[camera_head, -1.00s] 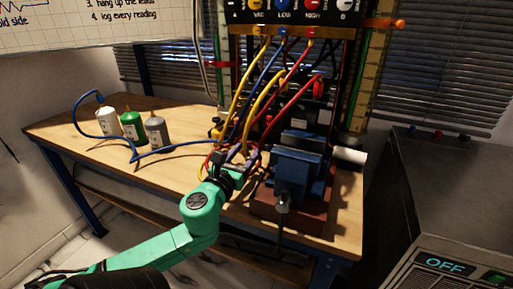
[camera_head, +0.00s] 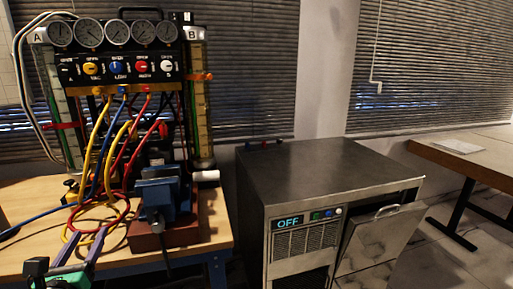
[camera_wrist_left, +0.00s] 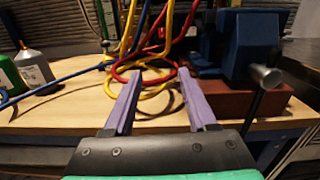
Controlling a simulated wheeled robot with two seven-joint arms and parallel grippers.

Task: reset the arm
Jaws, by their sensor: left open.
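My left gripper (camera_head: 88,236) is at the lower left of the head view, by the front of the wooden bench (camera_head: 215,228). Its two purple fingers are apart with nothing between them. In the left wrist view the open fingers (camera_wrist_left: 160,74) point toward looped red and yellow hoses (camera_wrist_left: 150,62), which lie beyond the fingertips on the bench. The blue vise (camera_head: 160,195) on its red-brown base stands to the right of the gripper. Most of my left arm is out of view. My right gripper is not in view.
The gauge rig (camera_head: 118,68) stands behind the vise, with hoses hanging from it. A grey cabinet (camera_head: 310,165) reading OFF stands right of the bench. Another table (camera_head: 470,150) is at far right. Bottles (camera_wrist_left: 33,68) stand left in the wrist view.

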